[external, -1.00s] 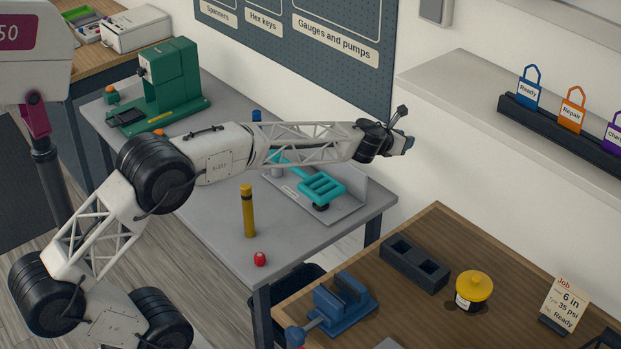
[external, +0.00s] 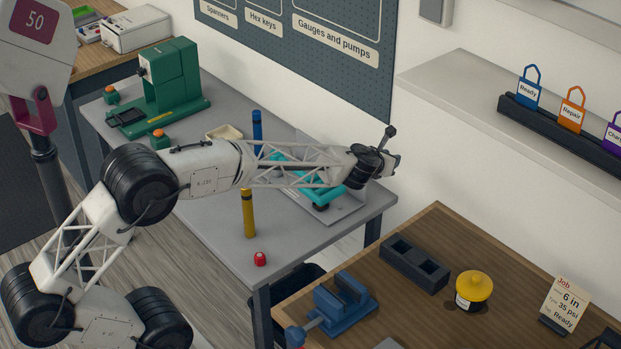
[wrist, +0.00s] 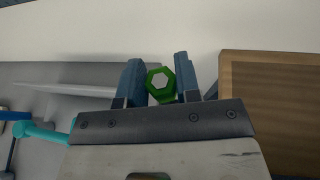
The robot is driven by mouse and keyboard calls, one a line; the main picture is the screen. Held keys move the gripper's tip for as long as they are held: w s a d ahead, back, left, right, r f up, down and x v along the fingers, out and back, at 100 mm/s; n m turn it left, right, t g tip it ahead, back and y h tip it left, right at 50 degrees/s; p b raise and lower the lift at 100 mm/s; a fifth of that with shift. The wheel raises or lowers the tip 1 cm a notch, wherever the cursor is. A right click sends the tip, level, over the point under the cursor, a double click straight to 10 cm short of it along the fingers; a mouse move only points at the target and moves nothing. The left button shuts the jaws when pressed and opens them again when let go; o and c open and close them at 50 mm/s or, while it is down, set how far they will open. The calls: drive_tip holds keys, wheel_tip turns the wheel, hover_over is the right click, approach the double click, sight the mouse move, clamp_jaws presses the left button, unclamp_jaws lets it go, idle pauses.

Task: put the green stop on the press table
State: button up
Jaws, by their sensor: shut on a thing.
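The green stop (wrist: 152,97) is a small green hexagonal piece with a pale hexagonal face. In the wrist view it sits between the two blue fingers of my gripper (wrist: 160,80), which is shut on it. In the external view my gripper (external: 393,163) is held up in the air near the right end of the press table; the stop cannot be made out there. The press table (external: 225,232) is the grey-topped table with the green press (external: 172,85) at its far left end.
On the press table stand a yellow post (external: 249,212), a blue post (external: 257,132), a small red piece (external: 260,259), a cream tray (external: 224,132) and a teal fixture (external: 322,194). A wooden bench (external: 437,225) with a blue vise (external: 344,305) is at front right. Bare grey surface surrounds the yellow post.

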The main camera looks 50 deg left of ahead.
drive_tip(key=s+a+f+n+g+y, duration=0.2)
drive_tip(key=s+f, duration=0.3)
drive_tip(key=s, duration=1)
drive_tip(key=s+a+f+n+g+y, duration=0.2)
drive_tip(key=s+a+f+n+y, duration=0.1)
drive_tip(key=s, duration=1.2)
drive_tip(key=s+a+f+n+g+y, duration=0.2)
drive_tip(key=s+f+n+y, duration=0.2)
drive_tip(key=s, duration=1.1)
drive_tip(key=shift+s+a+f+n+g, duration=0.15)
drive_tip(key=shift+f+n, duration=0.1)
drive_tip(key=shift+f, duration=0.65)
drive_tip(key=shift+s+a+f+n+g, duration=0.15)
drive_tip(key=shift+f+n, duration=0.1)
drive_tip(key=shift+f, duration=0.65)
drive_tip(key=shift+w, duration=0.1)
drive_tip(key=shift+w, duration=0.15)
hover_over(287, 248)
drive_tip(key=shift+f, duration=0.75)
drive_tip(key=shift+f, duration=1.8)
drive_tip(key=shift+f, duration=0.1)
